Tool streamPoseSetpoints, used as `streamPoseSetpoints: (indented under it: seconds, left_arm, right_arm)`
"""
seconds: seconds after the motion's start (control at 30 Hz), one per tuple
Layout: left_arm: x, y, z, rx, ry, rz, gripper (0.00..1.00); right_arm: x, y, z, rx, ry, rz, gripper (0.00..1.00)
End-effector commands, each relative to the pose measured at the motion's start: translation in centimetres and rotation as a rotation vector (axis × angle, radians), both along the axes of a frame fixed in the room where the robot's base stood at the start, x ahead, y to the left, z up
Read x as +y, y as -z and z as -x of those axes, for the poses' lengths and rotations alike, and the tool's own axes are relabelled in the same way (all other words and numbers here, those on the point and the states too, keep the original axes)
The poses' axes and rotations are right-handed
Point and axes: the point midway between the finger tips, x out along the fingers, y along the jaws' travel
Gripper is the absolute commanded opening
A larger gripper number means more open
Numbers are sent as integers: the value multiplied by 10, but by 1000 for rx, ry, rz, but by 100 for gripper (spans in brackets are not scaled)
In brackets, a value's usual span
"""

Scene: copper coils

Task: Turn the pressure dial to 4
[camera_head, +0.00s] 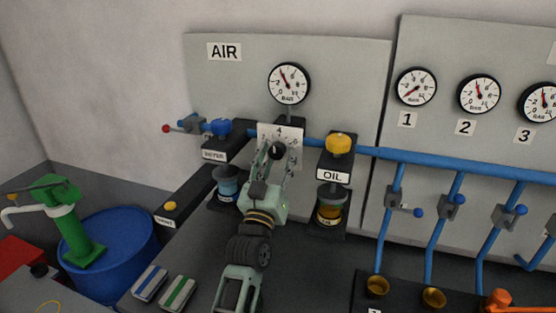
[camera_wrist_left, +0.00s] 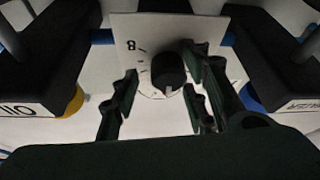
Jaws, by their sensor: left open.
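The pressure dial is a black knob (camera_head: 277,151) on a white scale plate (camera_head: 293,134) below the AIR gauge (camera_head: 289,84). My left gripper (camera_head: 275,160) is in front of it, fingers open on either side of the knob. In the left wrist view the knob (camera_wrist_left: 168,70) sits between the open fingers (camera_wrist_left: 163,97), with gaps visible on both sides. The gauge needle leans to the upper left. My right gripper is not in view.
A blue pipe (camera_head: 450,165) runs right. A blue barrel (camera_head: 112,240) and green pump (camera_head: 73,220) stand at left.

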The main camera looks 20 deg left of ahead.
Motion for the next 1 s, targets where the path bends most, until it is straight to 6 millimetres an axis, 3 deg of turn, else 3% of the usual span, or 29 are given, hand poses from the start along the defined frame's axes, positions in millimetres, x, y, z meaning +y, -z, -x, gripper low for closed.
streamPoseSetpoints:
  seconds: [0.23,0.7,1.0]
  left_arm:
    - [0,8,17,2,-1,-1,41]
    - [-5,42,100,3,1,-1,41]
    - [-6,45,111,-1,2,-1,41]
  right_arm:
    - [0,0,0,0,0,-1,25]
    - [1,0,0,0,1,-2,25]
    - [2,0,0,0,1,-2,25]
